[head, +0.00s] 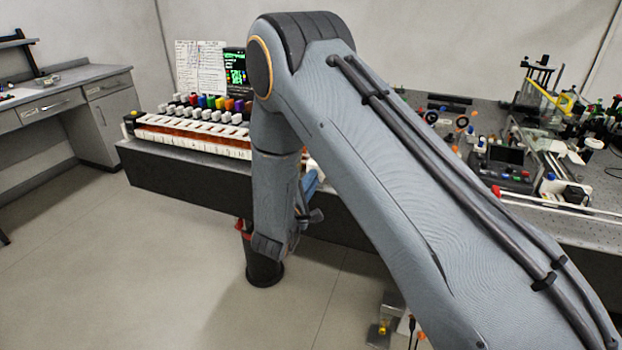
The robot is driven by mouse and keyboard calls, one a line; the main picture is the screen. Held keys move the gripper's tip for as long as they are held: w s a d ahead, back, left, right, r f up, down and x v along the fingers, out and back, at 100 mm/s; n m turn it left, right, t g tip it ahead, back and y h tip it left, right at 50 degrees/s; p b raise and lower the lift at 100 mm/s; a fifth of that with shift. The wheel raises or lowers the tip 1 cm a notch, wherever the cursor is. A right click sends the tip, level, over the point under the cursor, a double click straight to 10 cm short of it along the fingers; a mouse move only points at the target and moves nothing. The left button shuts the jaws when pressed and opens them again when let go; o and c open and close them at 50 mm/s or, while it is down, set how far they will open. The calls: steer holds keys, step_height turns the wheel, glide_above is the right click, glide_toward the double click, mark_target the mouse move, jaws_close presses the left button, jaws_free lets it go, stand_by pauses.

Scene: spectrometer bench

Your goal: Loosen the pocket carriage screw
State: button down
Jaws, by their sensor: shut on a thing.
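I cannot pick out the pocket carriage screw in the head view; it is too small to tell or hidden behind my arm. My arm crosses the middle of the picture, and its far end hangs down in front of the bench's front edge. My gripper's jaws do not show; the end of my arm hides them. A bit of blue and some dark parts show beside my wrist, but I cannot tell what they are.
The dark bench (190,183) carries a row of white blocks with coloured knobs (210,103). Optical gear and a small black device (505,160) stand at the right. A black round bin (265,272) stands under my wrist. Grey cabinets (105,112) stand left; floor between is clear.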

steer(key=shift+n+p, duration=0.55)
steer(key=shift+n, duration=1.55)
steer(key=c, duration=1.7)
jaws_free()
steer(key=shift+c, duration=0.2)
steer(key=b+v, duration=0.2)
steer(key=v, duration=0.5)
steer(key=shift+s, duration=0.4)
steer(key=shift+a, duration=0.1)
